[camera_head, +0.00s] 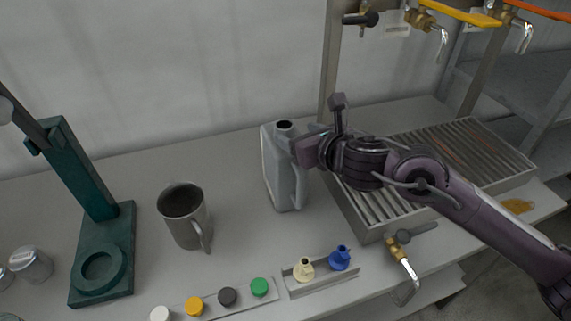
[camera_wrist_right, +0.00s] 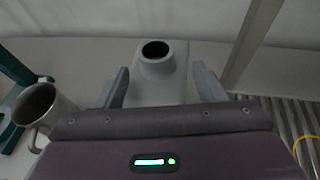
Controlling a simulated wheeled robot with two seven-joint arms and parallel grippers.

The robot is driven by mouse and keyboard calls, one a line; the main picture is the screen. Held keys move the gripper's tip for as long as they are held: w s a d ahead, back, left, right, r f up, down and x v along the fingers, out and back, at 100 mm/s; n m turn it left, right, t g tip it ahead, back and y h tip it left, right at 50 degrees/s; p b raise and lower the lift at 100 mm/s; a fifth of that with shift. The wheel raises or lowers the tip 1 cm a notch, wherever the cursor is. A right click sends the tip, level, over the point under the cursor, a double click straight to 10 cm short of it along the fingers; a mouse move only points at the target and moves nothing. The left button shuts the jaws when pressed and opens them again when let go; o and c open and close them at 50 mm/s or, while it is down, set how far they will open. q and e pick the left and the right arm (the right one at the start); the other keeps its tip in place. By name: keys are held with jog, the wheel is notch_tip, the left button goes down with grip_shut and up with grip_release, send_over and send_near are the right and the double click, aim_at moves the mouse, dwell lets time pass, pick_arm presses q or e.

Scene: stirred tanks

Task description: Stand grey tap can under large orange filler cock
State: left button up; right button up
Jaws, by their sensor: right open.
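The grey can (camera_head: 288,178), with a dark open mouth, stands upright on the bench left of the slatted drip tray (camera_head: 368,230). My right gripper (camera_head: 305,146) is at the can's upper right side, its jaws open. In the right wrist view the can (camera_wrist_right: 158,88) shows between the two spread fingers of the gripper (camera_wrist_right: 160,76); I cannot tell whether they touch it. The orange-handled cock (camera_head: 524,35) hangs at the upper right above the tray's far part, its handle cut by the picture edge. My left gripper is not in view.
A yellow-handled cock (camera_head: 441,38) and a dark-handled one (camera_head: 366,18) are left of the orange one. A metal mug (camera_head: 184,214) and a teal stand (camera_head: 82,180) are left of the can. Coloured caps (camera_head: 228,296) and a low brass cock (camera_head: 400,258) are in front. My right forearm covers part of the tray.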

aim_at(289, 130)
jog(key=shift+w+a+f+p, duration=0.15)
jog(key=shift+w+a+p, duration=0.7)
jog(key=shift+w, duration=0.3)
jog(key=x, duration=0.2)
jog(key=shift+w+a+f, duration=0.2)
jog(key=shift+w, duration=0.05)
jog(key=shift+w+a+f, duration=0.2)
jog(key=shift+w, duration=0.1)
jog(key=shift+d, duration=0.1)
jog(key=shift+c, duration=1.2)
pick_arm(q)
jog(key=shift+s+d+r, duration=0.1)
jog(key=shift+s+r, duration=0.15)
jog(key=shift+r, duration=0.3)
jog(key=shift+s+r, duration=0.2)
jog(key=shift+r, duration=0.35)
pick_arm(e)
jog(key=shift+r, duration=0.1)
grip_shut()
